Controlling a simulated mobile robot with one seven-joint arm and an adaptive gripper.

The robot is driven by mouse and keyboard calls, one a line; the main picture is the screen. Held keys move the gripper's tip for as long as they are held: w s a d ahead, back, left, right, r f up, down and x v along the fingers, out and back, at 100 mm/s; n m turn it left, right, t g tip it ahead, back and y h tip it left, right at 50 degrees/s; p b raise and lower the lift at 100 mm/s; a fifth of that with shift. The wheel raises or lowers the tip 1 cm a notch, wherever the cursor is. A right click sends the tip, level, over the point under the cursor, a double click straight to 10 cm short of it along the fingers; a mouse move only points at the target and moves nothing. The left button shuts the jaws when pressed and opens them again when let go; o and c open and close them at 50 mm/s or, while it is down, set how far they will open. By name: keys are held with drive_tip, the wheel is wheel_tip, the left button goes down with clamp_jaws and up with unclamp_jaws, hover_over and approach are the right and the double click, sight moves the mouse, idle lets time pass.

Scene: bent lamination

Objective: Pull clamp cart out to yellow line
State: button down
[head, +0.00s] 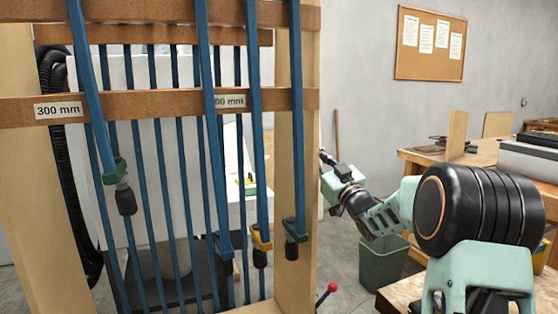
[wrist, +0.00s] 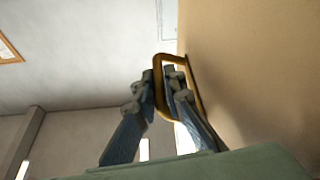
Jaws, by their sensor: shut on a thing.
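The clamp cart (head: 297,120) stands close in front of me in the head view, a wooden frame with crossbars labelled "300 mm". Several blue bar clamps (head: 207,120) hang on it. In the wrist view a brass-coloured handle (wrist: 158,75) sticks out from the cart's wooden side panel (wrist: 250,80). My gripper (wrist: 170,85) is shut on this handle, with its fingers at either side of the bar. In the head view my gripper (head: 325,160) is at the right edge of the cart, and the handle is hidden there. The yellow line is not in view.
A green bin (head: 385,262) stands on the floor right of the cart, behind my arm. Wooden workbenches (head: 425,160) are at the right. A red-knobbed lever (head: 331,288) shows low beside the cart. A white machine (head: 150,140) stands behind the cart.

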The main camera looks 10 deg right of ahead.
drive_tip(key=shift+w+d+r+n+y, duration=0.2)
drive_tip(key=shift+d+n+y, duration=0.1)
drive_tip(key=shift+y, duration=0.1)
drive_tip(key=shift+s+d+r, duration=0.1)
drive_tip(key=shift+r, duration=0.2)
drive_tip(key=c, duration=2)
unclamp_jaws()
drive_tip(key=shift+d, duration=0.2)
drive_tip(key=shift+d, duration=0.15)
drive_tip(key=v, duration=1.2)
